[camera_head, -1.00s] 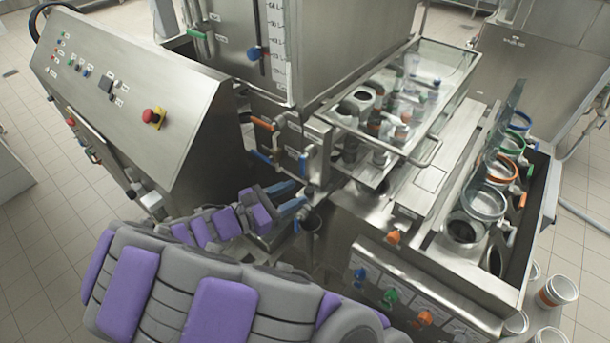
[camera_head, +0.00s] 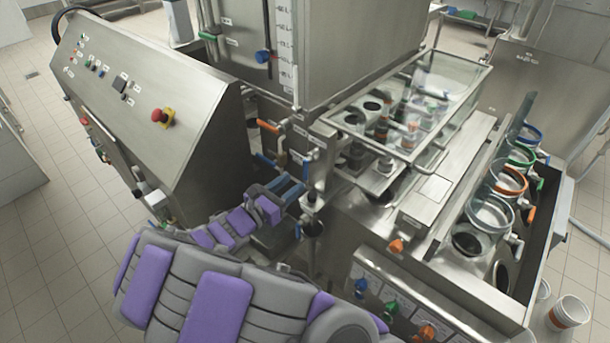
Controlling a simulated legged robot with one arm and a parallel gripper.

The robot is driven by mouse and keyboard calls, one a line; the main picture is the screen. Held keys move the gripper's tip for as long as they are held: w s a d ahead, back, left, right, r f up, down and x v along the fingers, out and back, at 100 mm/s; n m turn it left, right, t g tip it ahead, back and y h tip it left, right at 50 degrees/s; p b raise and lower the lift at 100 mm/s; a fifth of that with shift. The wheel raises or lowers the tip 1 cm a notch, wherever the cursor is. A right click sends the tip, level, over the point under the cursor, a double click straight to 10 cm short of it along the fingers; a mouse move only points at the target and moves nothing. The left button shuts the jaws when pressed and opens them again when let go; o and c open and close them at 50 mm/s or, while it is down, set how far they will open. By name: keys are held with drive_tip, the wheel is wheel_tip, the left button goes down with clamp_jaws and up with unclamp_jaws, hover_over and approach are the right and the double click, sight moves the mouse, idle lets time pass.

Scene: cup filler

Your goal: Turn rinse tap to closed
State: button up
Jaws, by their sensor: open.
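Several small taps sit on the machine's middle section. One has an orange handle (camera_head: 268,127), one has a blue handle (camera_head: 266,161) at the left, and another blue handle (camera_head: 303,164) stands upright nearby. A smaller blue handle (camera_head: 298,231) is lower down, by a black cup-like fitting. The labels are too small to read, so I cannot tell which is the rinse tap. My gripper (camera_head: 290,189) is open, with blue-grey fingers just below the upright blue handle and left of the metal valve body (camera_head: 310,198). I cannot tell whether it touches anything.
A sloped control panel (camera_head: 150,85) with a red emergency button (camera_head: 160,116) stands at the left. A glass-covered case (camera_head: 420,95) with a handle juts out at the right. Cups in coloured rings (camera_head: 488,212) line the right side. Orange, blue and green knobs sit on the front.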

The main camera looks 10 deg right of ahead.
sight(304, 173)
drive_tip(key=b+x, duration=0.1)
drive_tip(key=x, duration=0.5)
drive_tip(key=shift+w+d, duration=0.2)
drive_tip(key=shift+w, duration=0.05)
drive_tip(key=shift+c, duration=0.2)
clamp_jaws()
